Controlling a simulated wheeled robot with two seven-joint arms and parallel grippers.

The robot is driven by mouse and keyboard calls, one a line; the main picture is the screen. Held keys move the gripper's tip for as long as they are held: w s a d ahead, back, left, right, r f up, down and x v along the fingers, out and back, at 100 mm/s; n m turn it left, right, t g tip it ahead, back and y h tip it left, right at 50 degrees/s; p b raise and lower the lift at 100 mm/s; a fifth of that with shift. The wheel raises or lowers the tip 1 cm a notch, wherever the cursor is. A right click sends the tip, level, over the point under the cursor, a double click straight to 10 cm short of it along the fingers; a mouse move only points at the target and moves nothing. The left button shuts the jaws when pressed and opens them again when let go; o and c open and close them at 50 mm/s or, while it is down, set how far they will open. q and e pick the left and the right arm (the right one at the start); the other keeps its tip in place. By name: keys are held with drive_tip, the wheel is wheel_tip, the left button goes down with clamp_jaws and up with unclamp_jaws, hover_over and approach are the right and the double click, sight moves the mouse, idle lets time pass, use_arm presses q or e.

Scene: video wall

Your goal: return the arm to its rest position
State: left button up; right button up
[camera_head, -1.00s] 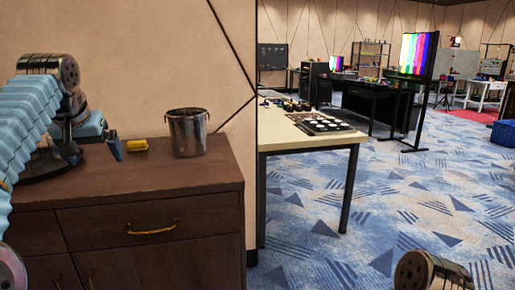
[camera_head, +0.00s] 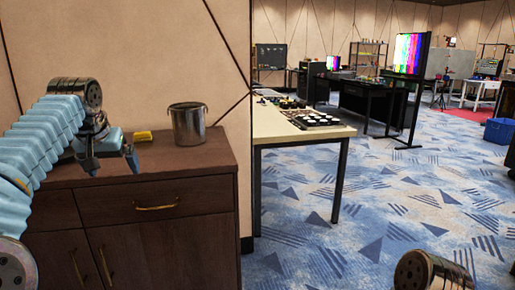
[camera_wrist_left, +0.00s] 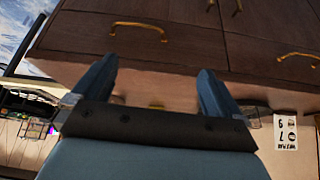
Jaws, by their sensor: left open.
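My left arm comes in from the left in the head view, with its light blue sleeve bent at a metal joint. My left gripper (camera_head: 112,161) hangs over the left part of the dark wooden cabinet (camera_head: 190,183), in front of the small yellow object (camera_head: 142,136). In the left wrist view, the gripper's two blue fingers (camera_wrist_left: 155,78) are spread apart with nothing held between them. The cabinet's drawer fronts (camera_wrist_left: 130,32) show beyond the fingertips. My right gripper is out of view.
A metal bucket (camera_head: 188,124) stands on the cabinet top, right of the yellow object. A light-topped table (camera_head: 290,135) with dark items stands to the right. Blue patterned carpet (camera_head: 400,215) is open at the right. A bright screen (camera_head: 408,53) stands farther back.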

use_arm(q)
drive_tip(key=w+d+f+m+g+h, duration=0.1)
drive_tip(key=w+d+f, duration=0.25)
drive_tip(key=f, duration=0.65)
drive_tip(key=w+d+f+m+h, duration=0.1)
drive_tip(key=w+d+f, duration=0.25)
drive_tip(key=f, duration=0.65)
drive_tip(key=s+d+f+g+h, duration=0.15)
drive_tip(key=d+f, duration=0.25)
drive_tip(key=f, duration=0.5)
drive_tip(key=s+d+f, duration=0.2)
drive_tip(key=d+f, duration=0.1)
drive_tip(key=f, duration=0.6)
drive_tip(key=s+d+f, duration=0.4)
drive_tip(key=s+f, duration=0.3)
drive_tip(key=f, duration=0.3)
drive_tip(key=s+d+f, duration=0.2)
drive_tip(key=s+f, duration=0.2)
drive_tip(key=s, duration=0.3)
drive_tip(key=s+d+f+n+g+h, duration=0.1)
drive_tip(key=s+d+f, duration=0.1)
drive_tip(key=s, duration=0.6)
drive_tip(key=s+d+f+g+h, duration=0.1)
drive_tip(key=s+d+f, duration=0.1)
drive_tip(key=s+f, duration=0.3)
drive_tip(key=s, duration=0.3)
drive_tip(key=shift+f, duration=0.35)
drive_tip(key=shift+g, duration=0.25)
